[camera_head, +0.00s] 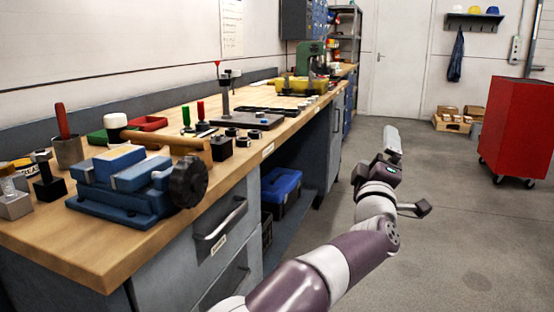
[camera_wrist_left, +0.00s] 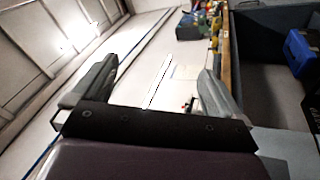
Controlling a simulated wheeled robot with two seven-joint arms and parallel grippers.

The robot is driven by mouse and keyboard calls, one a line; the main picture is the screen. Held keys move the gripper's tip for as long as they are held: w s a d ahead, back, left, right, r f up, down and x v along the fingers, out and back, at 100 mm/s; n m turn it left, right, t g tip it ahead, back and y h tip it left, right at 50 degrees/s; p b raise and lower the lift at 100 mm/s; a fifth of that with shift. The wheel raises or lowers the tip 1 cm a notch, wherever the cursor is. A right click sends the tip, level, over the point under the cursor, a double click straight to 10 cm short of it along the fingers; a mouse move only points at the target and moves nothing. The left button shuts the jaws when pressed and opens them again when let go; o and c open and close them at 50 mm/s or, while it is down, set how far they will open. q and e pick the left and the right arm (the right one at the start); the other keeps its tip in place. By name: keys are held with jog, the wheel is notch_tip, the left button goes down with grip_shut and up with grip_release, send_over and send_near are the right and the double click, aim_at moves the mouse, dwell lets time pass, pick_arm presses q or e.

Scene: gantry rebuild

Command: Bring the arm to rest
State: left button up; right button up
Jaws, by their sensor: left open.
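My left arm (camera_head: 322,272) reaches up from the bottom of the head view, over the floor to the right of the workbench. My left gripper (camera_head: 393,139) is at its far end, pointing up and away, clear of the bench and apart from every object. In the left wrist view its two fingers (camera_wrist_left: 156,72) stand wide apart with nothing between them. The gripper is open and empty. In the head view the fingers overlap, so the gap does not show there. My right gripper is in neither view.
The wooden workbench (camera_head: 105,262) runs along the left, with a blue vise (camera_head: 125,183) near its front corner and several tools behind. A blue toolbox (camera_head: 281,188) sits on the shelf below. A red cabinet (camera_head: 520,130) stands at right. The grey floor between is free.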

pick_arm(q)
jog(key=s+a+f+m+g+p, duration=0.3)
jog(key=a+f+m+g+p, duration=0.5)
jog(key=m+g+p, duration=0.2)
jog(key=s+a+f+m+g+y+p, duration=0.3)
jog(key=s+a+g+p, duration=0.4)
jog(key=s+a, duration=0.6)
jog(key=s+a+r+g+y+p, duration=0.2)
jog(key=s+a+r+g+p, duration=0.15)
jog(key=s+a+p, duration=0.8)
jog(key=s+a+r+n+p, duration=0.2)
jog(key=s+a+r+p, duration=0.2)
jog(key=a+r+p, duration=0.2)
notch_tip(320, 180, up, 4)
jog(key=shift+s+r+n+y+p, duration=0.2)
jog(key=shift+n+y+p, duration=0.15)
jog(key=shift+p, duration=0.85)
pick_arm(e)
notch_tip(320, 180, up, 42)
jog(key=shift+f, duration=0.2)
pick_arm(q)
jog(key=shift+a+t, duration=0.1)
jog(key=shift+t, duration=0.15)
jog(key=shift+s, duration=0.1)
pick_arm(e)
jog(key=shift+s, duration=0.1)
